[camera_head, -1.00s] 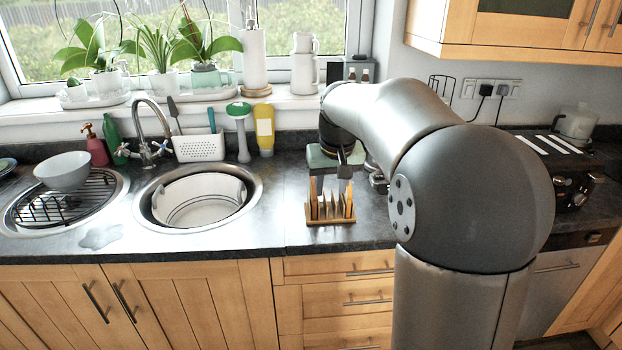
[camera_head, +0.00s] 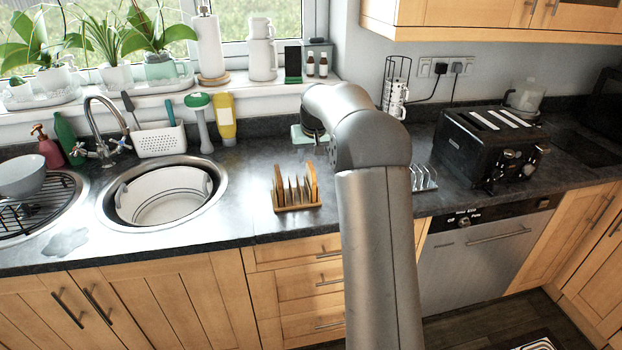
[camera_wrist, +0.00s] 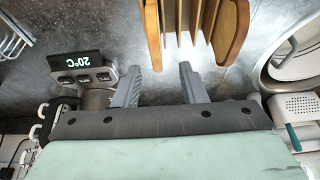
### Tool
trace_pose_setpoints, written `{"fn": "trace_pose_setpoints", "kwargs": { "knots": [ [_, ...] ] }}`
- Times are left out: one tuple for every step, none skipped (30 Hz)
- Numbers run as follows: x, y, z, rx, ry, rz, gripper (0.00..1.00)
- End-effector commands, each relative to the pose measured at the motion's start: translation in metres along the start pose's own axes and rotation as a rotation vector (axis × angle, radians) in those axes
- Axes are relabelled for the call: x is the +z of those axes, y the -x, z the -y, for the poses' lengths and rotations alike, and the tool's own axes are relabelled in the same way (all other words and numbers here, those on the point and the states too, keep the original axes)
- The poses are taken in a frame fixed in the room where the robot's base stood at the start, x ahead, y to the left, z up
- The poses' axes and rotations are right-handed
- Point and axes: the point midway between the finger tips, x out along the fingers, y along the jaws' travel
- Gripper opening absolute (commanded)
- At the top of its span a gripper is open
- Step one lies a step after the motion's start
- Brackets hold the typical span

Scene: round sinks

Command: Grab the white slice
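No plainly identifiable white slice shows. Pale strips (camera_head: 491,119) lie along the top of the black toaster (camera_head: 487,150) at the right; I cannot tell whether they are slices or slots. Upright tan pieces stand in a wooden rack (camera_head: 297,207) on the counter, and the rack also shows at the top of the wrist view (camera_wrist: 230,32). My gripper (camera_wrist: 160,68) is open, its two dark fingers apart with nothing between them. It is behind the wooden rack in the head view, where my arm hides its fingers.
A silver wire rack (camera_head: 424,178) stands right of my arm. A mug holder (camera_head: 396,95) is behind it. A device reading 20°C (camera_wrist: 83,70) is close to my left finger in the wrist view. The round sink (camera_head: 112,205) lies left of the wooden rack.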

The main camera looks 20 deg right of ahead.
Motion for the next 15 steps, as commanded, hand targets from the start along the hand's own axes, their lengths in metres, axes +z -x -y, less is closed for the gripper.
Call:
{"fn": "trace_pose_setpoints", "kwargs": {
  "knots": [
    [0.000, -0.004, 0.000, 0.000, 0.000, 0.000, 0.38],
    [0.000, -0.006, 0.000, 0.000, 0.000, 0.000, 0.38],
    [0.000, -0.008, 0.000, 0.000, 0.000, 0.000, 0.38],
    [0.000, -0.009, 0.000, 0.000, 0.000, 0.001, 0.38],
    [0.001, -0.011, 0.000, 0.000, 0.000, 0.001, 0.38],
    [0.001, -0.014, -0.001, 0.000, 0.000, 0.002, 0.38],
    [0.002, -0.017, -0.002, 0.000, 0.000, 0.002, 0.38],
    [0.003, -0.021, -0.003, -0.001, -0.001, 0.004, 0.38],
    [0.005, -0.027, -0.004, -0.001, -0.001, 0.004, 0.38],
    [0.005, -0.032, -0.004, -0.001, -0.001, 0.005, 0.38],
    [0.006, -0.036, -0.005, -0.001, -0.001, 0.004, 0.38],
    [0.007, -0.043, -0.005, -0.001, 0.000, 0.003, 0.38],
    [0.007, -0.047, -0.005, -0.001, 0.000, 0.003, 0.38],
    [0.006, -0.050, -0.005, -0.001, 0.001, 0.002, 0.38],
    [0.006, -0.054, -0.005, 0.000, 0.001, 0.001, 0.38]
  ]
}}
